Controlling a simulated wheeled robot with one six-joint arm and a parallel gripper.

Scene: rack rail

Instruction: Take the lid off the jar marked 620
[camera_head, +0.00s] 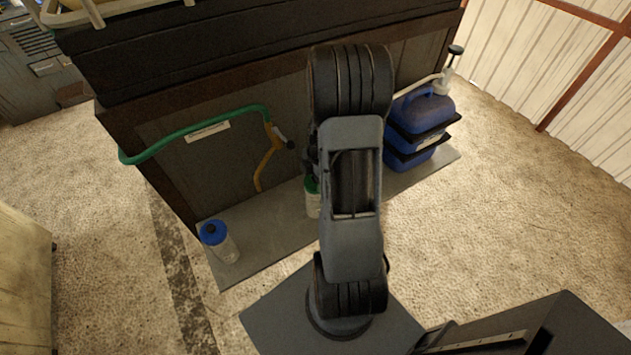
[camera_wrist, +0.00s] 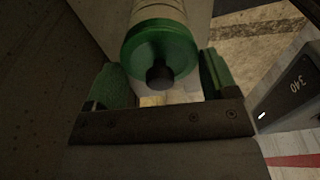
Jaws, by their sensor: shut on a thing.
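A jar with a green lid (camera_wrist: 178,45) lies between my gripper's fingers (camera_wrist: 162,72) in the wrist view. The lid has a dark knob in its middle, and the pale jar body (camera_wrist: 158,10) extends behind it. My gripper is shut on the green lid, one finger on each side. In the head view the green-lidded jar (camera_head: 312,204) is mostly hidden behind my arm, above the grey shelf. A clear jar with a blue lid (camera_head: 214,233) stands at the shelf's left end. I cannot read 620 on either jar.
A green hose and yellow pipe (camera_head: 266,160) hang over the shelf (camera_head: 277,262). A blue canister (camera_head: 420,118) stands at the right with a pump bottle (camera_head: 446,78) behind it.

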